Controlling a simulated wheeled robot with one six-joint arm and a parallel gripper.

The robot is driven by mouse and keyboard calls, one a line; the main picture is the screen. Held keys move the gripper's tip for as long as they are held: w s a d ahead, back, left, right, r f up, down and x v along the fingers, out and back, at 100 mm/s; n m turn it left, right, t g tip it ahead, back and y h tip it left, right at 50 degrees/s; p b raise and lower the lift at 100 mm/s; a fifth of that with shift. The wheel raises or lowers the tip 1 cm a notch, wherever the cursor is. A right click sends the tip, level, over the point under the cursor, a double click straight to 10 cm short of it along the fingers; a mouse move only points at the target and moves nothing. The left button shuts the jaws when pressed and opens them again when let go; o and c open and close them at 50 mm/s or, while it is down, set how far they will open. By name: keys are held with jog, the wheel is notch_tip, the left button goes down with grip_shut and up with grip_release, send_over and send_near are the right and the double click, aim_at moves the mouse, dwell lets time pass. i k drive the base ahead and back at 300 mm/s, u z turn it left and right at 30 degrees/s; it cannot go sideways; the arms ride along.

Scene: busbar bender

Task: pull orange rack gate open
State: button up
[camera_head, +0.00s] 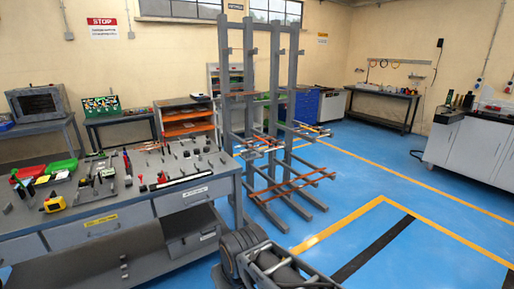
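A tall grey rack (249,75) with several uprights stands at the centre, just beyond the workbench. Thin orange-brown bars (297,186) lie across its low arms, and more bars show at mid height. An orange shelf unit (187,126) stands behind it to the left, against the back wall. I cannot tell which orange part is the gate, or whether it is open or shut. Dark machinery at the bottom centre looks like my own arm, but no gripper fingers can be made out. Nothing is seen touching the rack.
A grey workbench (101,222) covered with tools fills the left front, close to the rack. Blue floor (375,180) with yellow and black lines is clear to the right. A white cabinet (467,150) stands at the right edge.

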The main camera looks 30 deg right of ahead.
aim_at(254, 136)
jog(key=z, duration=0.7)
jog(key=i, duration=0.45)
jog(key=z, duration=0.85)
jog(key=i, duration=1.75)
jog(key=u, duration=0.65)
jog(key=i, duration=0.4)
jog(key=u, duration=0.4)
